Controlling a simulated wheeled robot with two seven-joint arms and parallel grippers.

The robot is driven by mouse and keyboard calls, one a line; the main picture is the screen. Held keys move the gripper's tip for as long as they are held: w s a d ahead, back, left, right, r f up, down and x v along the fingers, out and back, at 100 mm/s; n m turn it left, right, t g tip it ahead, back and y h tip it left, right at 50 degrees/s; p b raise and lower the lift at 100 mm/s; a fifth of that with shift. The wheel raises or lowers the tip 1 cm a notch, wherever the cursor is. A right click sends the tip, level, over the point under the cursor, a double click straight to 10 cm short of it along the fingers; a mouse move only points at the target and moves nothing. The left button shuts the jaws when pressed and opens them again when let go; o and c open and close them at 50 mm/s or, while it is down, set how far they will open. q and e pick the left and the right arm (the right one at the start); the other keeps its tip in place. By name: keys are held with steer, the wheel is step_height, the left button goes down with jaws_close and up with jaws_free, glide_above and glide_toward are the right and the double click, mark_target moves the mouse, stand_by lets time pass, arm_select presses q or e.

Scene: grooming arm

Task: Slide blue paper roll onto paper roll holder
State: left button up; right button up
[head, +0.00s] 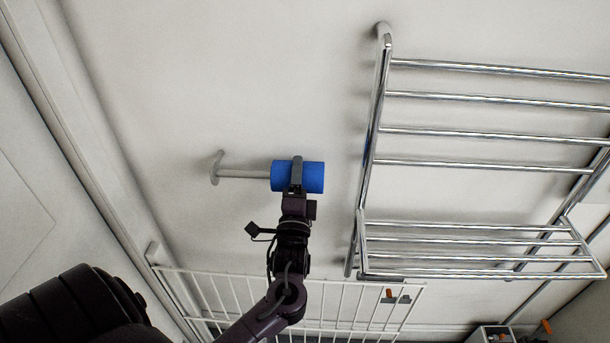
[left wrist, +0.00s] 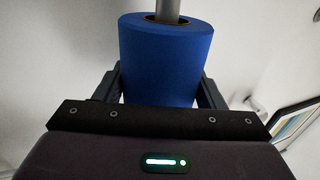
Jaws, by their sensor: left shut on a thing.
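The blue paper roll (head: 314,178) is held level against the wall area in the head view. My left gripper (head: 297,175) is shut on it, with a finger across its middle. The paper roll holder (head: 243,173) is a pale horizontal bar with a wall mount at its left end. The bar meets the roll's left end. In the left wrist view the blue roll (left wrist: 166,60) sits between both fingers of my left gripper (left wrist: 163,90), and the holder bar (left wrist: 168,10) enters the roll's core hole. How deep the bar reaches inside is hidden. My right gripper is not in view.
A chrome towel rack (head: 378,120) with several rails stands to the right of the roll. A white wire basket or rail (head: 235,288) lies below, near my left arm. The wall above and left of the holder is clear.

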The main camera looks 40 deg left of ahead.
mark_target(242, 172)
arm_select(q)
steer(key=shift+s+a+p, duration=0.2)
steer(key=shift+s+a, duration=0.15)
steer(key=shift+a, duration=0.25)
steer(key=shift+s+a+p, duration=0.2)
steer(key=shift+s+a, duration=0.15)
steer(key=shift+a, duration=0.2)
steer(key=shift+s+a, duration=0.2)
steer(key=shift+a, duration=0.1)
steer(key=shift+s+a+p, duration=0.4)
steer(key=shift+s+a, duration=0.15)
steer(key=shift+a, duration=0.3)
steer(key=shift+s+a+p, duration=0.35)
steer(key=shift+s+a, duration=0.15)
steer(key=shift+a, duration=0.45)
steer(key=shift+s, duration=0.1)
steer(key=shift+s+a+p, duration=0.25)
steer(key=shift+s+a, duration=0.15)
steer(key=shift+a, duration=0.3)
steer(key=shift+s+a+p, duration=0.2)
steer(key=shift+s+a, duration=0.25)
steer(key=shift+a, duration=0.3)
steer(key=shift+s+a+p, duration=0.25)
steer(key=shift+s+a, duration=0.15)
steer(key=shift+a, duration=0.3)
steer(key=shift+f, duration=0.3)
